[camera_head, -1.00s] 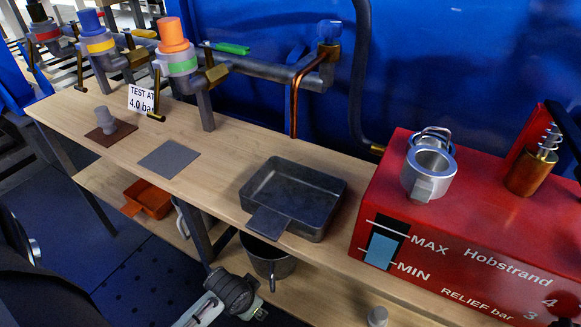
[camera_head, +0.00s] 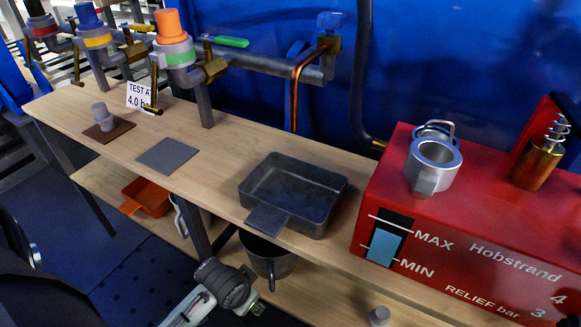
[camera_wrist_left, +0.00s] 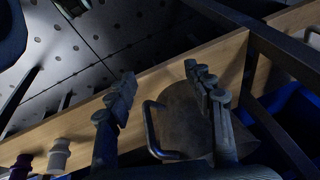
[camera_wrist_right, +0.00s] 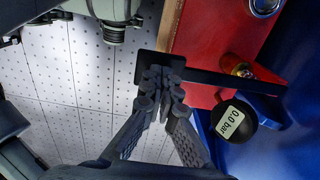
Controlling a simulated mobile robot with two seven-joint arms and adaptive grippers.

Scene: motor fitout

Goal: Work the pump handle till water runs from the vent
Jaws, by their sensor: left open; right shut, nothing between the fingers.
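In the right wrist view a long black bar (camera_wrist_right: 225,77), which looks like the pump handle, runs across past the red pump box (camera_wrist_right: 200,45). My right gripper (camera_wrist_right: 163,78) is shut and empty, its tips over the broad left end of the bar; I cannot tell whether they touch. A round black gauge (camera_wrist_right: 232,119) reads 0.0 bar. In the head view a bent copper pipe (camera_head: 296,85), perhaps the vent, points down behind the dark pan (camera_head: 322,220); no water shows from it. My left gripper (camera_wrist_left: 162,85) is open, near a grey pot (camera_wrist_left: 185,112) with a loop handle.
The red box (camera_head: 470,225) has a level window between MIN and MAX and a silver cup-shaped filler (camera_head: 434,165). A grey pad (camera_head: 167,156) lies on the bench (camera_head: 215,165). An orange tray (camera_head: 150,196) is below.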

